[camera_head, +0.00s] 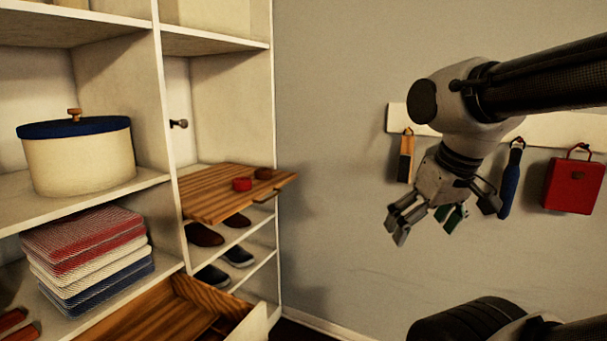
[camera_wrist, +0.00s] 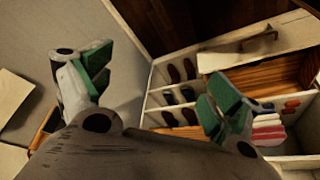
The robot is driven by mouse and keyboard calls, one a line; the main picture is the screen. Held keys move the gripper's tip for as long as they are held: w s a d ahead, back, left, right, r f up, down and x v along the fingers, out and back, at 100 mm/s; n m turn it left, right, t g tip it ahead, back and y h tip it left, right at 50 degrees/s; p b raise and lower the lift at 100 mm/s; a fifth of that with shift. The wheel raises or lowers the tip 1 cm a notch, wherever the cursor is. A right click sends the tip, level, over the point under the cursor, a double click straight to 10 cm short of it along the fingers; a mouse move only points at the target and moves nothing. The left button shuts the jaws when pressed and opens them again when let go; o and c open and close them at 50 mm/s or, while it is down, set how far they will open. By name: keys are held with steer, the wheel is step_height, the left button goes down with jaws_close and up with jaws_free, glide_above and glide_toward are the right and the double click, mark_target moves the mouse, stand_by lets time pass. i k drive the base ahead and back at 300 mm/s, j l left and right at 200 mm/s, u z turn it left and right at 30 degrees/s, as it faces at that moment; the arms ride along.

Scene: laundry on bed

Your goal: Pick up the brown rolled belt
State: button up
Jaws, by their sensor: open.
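A small brown round roll (camera_head: 264,173), which looks like the rolled belt, lies on a slatted wooden pull-out board (camera_head: 215,205) in the shelf unit. A similar red roll (camera_head: 242,184) lies just in front and to the left of it. My gripper (camera_head: 428,222) is open and empty in the air, well to the right of the board and apart from it. In the wrist view, its green-padded fingers (camera_wrist: 155,92) are spread wide. I cannot make out the brown roll in the wrist view.
Shoes (camera_head: 205,235) stand on shelves below the board. A wooden drawer (camera_head: 160,318) is open at the bottom. Folded cloths (camera_head: 90,255) and a lidded pot (camera_head: 80,160) fill the left shelves. A red bag (camera_head: 573,186) hangs on the wall rail, behind my arm. Space between gripper and board is clear.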

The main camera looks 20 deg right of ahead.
mark_target(260, 173)
steer(key=i+l+u, duration=0.1)
steer(key=l, duration=0.3)
steer(key=i+l, duration=0.15)
steer(key=l, duration=0.25)
steer(key=i+l+u, duration=0.15)
steer(key=l, duration=0.25)
steer(key=i+l+u, duration=0.25)
steer(key=i+l, duration=0.15)
steer(key=i, duration=0.35)
steer(key=i+l+u, duration=0.25)
steer(key=i+l, duration=0.3)
steer(key=i, duration=0.15)
